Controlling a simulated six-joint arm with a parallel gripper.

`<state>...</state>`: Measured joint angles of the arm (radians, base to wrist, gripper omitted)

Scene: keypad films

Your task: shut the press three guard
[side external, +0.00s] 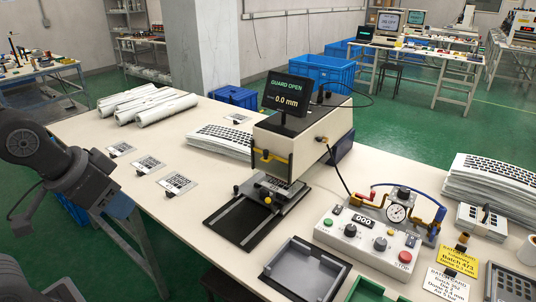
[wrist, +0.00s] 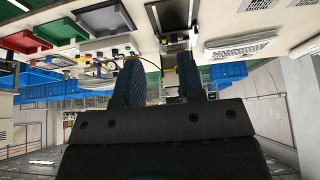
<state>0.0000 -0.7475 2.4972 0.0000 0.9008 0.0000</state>
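The press (side external: 302,135) stands on the bench with its cream head over a dark base plate (side external: 240,215). Its screen (side external: 288,95) reads "GUARD OPEN" and "0.0 mm". A yellow bar (side external: 271,157) crosses the front of the head, apparently part of the guard; a keypad piece (side external: 277,186) lies beneath the head. In the wrist view the press (wrist: 174,40) appears upside down beyond the fingers, partly hidden by them. My gripper (wrist: 159,62) has its two dark fingers apart with nothing visible between them. In the side view, my gripper (side external: 116,203) is left of the press, clear of it.
A control box (side external: 368,245) with buttons and a dial gauge (side external: 397,213) stand right of the press. A grey tray (side external: 305,270) is in front. Stacked keypad films (side external: 222,141) and film rolls (side external: 155,108) lie behind. Small printed cards (side external: 148,164) lie on the left bench.

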